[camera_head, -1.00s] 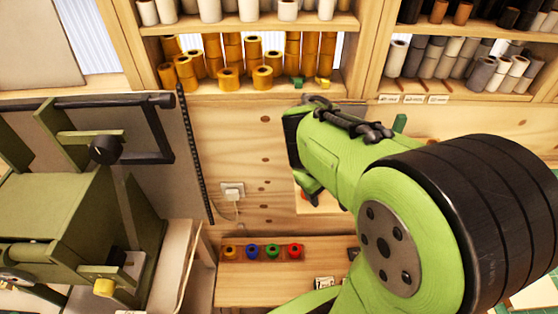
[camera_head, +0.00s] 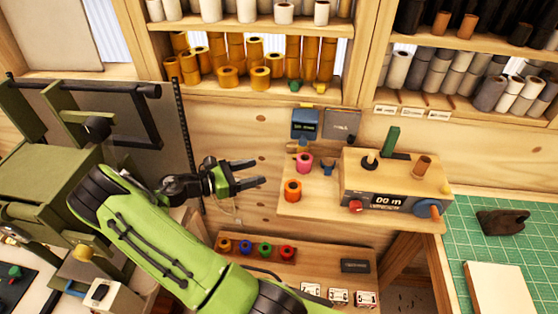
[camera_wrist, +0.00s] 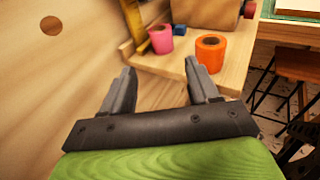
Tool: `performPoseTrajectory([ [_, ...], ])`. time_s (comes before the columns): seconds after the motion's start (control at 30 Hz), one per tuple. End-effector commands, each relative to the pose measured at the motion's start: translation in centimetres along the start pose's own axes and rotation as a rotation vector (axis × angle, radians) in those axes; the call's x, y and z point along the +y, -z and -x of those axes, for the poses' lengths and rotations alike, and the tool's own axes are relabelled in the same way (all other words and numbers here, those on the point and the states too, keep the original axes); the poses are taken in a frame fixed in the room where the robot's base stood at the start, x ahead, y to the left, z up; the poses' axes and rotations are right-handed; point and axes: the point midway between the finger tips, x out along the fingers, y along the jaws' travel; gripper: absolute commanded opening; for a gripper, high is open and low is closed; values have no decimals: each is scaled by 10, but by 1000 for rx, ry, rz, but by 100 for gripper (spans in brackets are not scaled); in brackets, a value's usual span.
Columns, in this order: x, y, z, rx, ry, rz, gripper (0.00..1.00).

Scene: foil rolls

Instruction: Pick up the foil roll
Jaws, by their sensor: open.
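An orange foil roll (camera_head: 292,190) stands upright near the left edge of a wooden ledge (camera_head: 330,212). A pink roll (camera_head: 304,163) stands just behind it. Which roll the task means I cannot tell. My gripper (camera_head: 258,174) is open and empty, left of both rolls, with its fingers pointing right toward them. In the wrist view the orange roll (camera_wrist: 210,52) lies beyond the right fingertip, and the pink roll (camera_wrist: 160,38) shows beyond the gap between the fingers. Neither roll touches the fingers.
A wooden device with a display (camera_head: 388,203) and pegs stands right of the rolls. Gold rolls (camera_head: 260,78) fill the shelf above. A green cutting mat (camera_head: 500,235) lies at right, and an olive machine (camera_head: 45,190) stands at left.

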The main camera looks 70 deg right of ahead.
Motion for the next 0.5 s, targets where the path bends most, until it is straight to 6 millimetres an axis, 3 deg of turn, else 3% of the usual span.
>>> performPoseTrajectory([
  [0.13,-1,-1,-20,-12,6,10,60],
  [0.4,-2,-1,-87,-8,6,7,60],
  [0.5,-1,-1,-102,-8,4,6,60],
])
